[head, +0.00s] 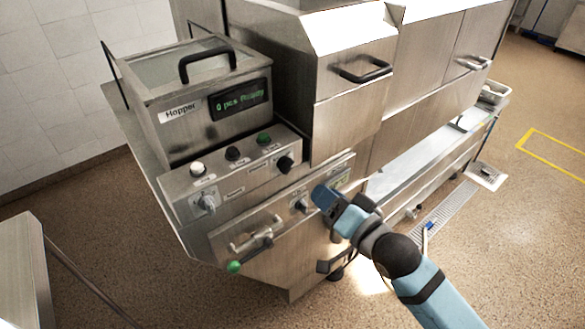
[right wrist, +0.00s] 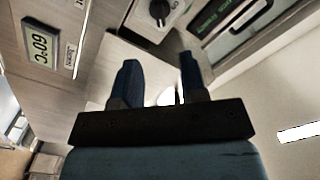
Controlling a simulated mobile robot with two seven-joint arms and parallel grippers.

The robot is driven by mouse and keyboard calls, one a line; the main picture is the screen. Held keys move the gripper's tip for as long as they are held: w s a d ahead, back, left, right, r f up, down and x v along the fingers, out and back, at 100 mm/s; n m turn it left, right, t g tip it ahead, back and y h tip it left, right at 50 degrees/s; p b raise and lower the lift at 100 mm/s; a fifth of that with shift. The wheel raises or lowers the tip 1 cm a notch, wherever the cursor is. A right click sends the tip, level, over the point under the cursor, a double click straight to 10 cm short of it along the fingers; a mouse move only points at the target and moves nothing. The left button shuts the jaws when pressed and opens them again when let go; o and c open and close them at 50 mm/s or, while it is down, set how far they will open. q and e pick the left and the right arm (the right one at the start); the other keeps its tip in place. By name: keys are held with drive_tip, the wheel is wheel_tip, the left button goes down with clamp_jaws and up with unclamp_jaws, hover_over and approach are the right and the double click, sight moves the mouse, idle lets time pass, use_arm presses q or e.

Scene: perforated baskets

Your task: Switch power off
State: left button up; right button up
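The steel machine's upper control panel (head: 235,180) carries a white button, a black button, a green button, a black rotary knob (head: 285,163) and a grey rotary switch (head: 206,203). A lower panel has another dark knob (head: 299,205). I cannot read which control is power. My right gripper (head: 322,198) is in front of the lower panel, just right of that dark knob. In the right wrist view its two blue fingers (right wrist: 158,72) are apart with nothing between them. My left gripper is not in view.
A hopper box (head: 180,110) with a green-lit display (head: 240,99) stands above the panel. A temperature display (right wrist: 40,44) shows in the wrist view.

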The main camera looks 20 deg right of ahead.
sight(291, 167)
drive_tip(key=x, duration=1.1)
drive_tip(key=shift+w+a, duration=0.1)
drive_tip(key=shift+w, duration=0.1)
drive_tip(key=shift+c, duration=0.4)
drive_tip(key=shift+p, duration=0.3)
drive_tip(key=c, duration=0.5)
